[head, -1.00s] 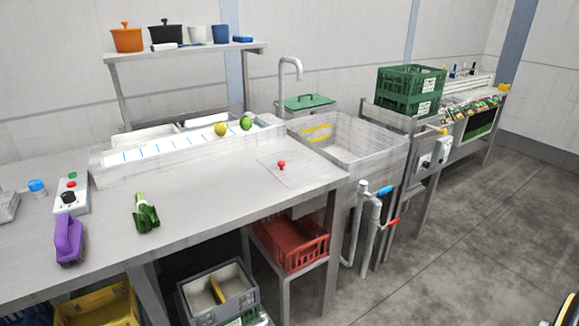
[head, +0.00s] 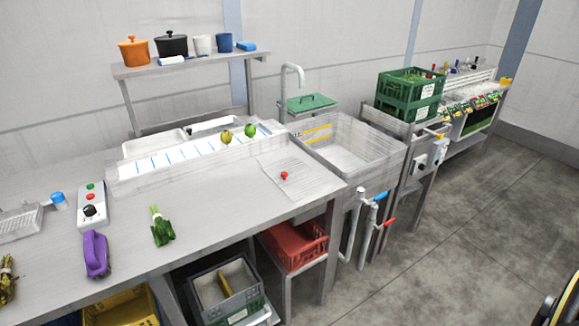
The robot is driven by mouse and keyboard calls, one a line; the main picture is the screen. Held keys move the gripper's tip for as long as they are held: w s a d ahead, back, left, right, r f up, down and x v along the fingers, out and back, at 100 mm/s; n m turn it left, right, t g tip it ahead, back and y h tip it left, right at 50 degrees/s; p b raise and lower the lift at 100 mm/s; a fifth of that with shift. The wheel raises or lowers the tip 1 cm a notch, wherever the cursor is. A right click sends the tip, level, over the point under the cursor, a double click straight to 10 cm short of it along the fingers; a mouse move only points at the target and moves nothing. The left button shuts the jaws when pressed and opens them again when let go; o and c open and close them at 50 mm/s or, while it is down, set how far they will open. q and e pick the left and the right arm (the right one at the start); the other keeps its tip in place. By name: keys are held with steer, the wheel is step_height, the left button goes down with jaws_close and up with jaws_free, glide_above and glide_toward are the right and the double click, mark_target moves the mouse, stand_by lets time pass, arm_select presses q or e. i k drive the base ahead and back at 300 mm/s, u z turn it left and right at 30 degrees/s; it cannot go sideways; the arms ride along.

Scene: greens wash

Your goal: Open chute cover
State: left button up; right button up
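The chute cover (head: 304,180) looks like a thin square plate lying flat in the steel worktop (head: 215,213), near its right end. A small red knob (head: 284,175) stands on the cover. The cover appears closed, with no opening visible around it. A red crate (head: 290,247) sits on a low stand below that end of the worktop. Neither of my grippers is in view.
A purple-handled tool (head: 95,254), a button box (head: 92,205) and a bunch of greens (head: 162,229) lie on the worktop to the left. A sink (head: 350,145) with a tap adjoins on the right. Floor at the right is mostly open.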

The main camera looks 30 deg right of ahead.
mark_target(298, 180)
steer(key=z, duration=0.55)
steer(key=i, duration=0.95)
steer(key=u, duration=0.45)
